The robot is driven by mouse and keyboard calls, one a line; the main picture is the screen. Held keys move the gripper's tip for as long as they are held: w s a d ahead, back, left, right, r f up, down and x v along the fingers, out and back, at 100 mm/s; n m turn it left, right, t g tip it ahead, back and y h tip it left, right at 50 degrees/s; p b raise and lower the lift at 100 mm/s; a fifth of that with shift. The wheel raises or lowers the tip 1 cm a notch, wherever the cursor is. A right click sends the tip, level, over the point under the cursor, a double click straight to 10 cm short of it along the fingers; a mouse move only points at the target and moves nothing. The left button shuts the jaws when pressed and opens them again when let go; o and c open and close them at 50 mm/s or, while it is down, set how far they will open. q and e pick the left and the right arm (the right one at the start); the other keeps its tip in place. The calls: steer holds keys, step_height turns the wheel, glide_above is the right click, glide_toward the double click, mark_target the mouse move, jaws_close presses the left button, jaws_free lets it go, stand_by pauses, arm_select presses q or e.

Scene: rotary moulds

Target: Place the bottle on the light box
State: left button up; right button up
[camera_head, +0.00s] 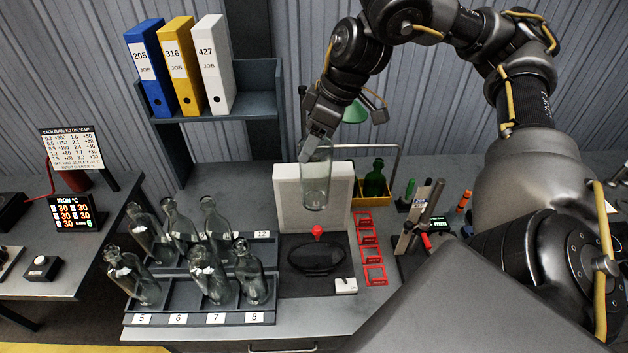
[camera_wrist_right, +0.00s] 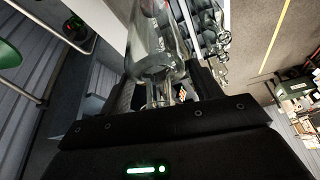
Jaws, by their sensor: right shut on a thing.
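A clear glass bottle (camera_head: 315,182) hangs upright from my right gripper (camera_head: 318,140) in the head view. The right gripper is shut on its upper part. The bottle also shows in the right wrist view (camera_wrist_right: 158,50), between the fingers. The light box (camera_head: 284,200) is a white upright panel on the bench, with a dark base (camera_head: 300,280) in front of it. The bottle is in front of the panel in the picture and appears above the base, apart from it. My left gripper is not in view.
A dark rack (camera_head: 190,318) with several clear bottles stands left of the light box. Red frames (camera_head: 368,238) and a yellow holder with a green bottle (camera_head: 374,180) are to its right. A red knob (camera_head: 317,232) rises near the base. Binders (camera_head: 180,65) stand on a shelf behind.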

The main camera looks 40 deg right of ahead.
mark_target(312, 183)
steer(key=shift+s+f, duration=0.1)
steer(key=shift+f, duration=0.3)
steer(key=f+b, duration=1)
steer(key=f, duration=0.1)
steer(key=shift+w, duration=0.2)
steer(key=shift+f, duration=0.1)
step_height(312, 183, down, 6)
steer(key=shift+b, duration=0.6)
steer(key=shift+f+b, duration=0.35)
steer(key=shift+f, duration=1.5)
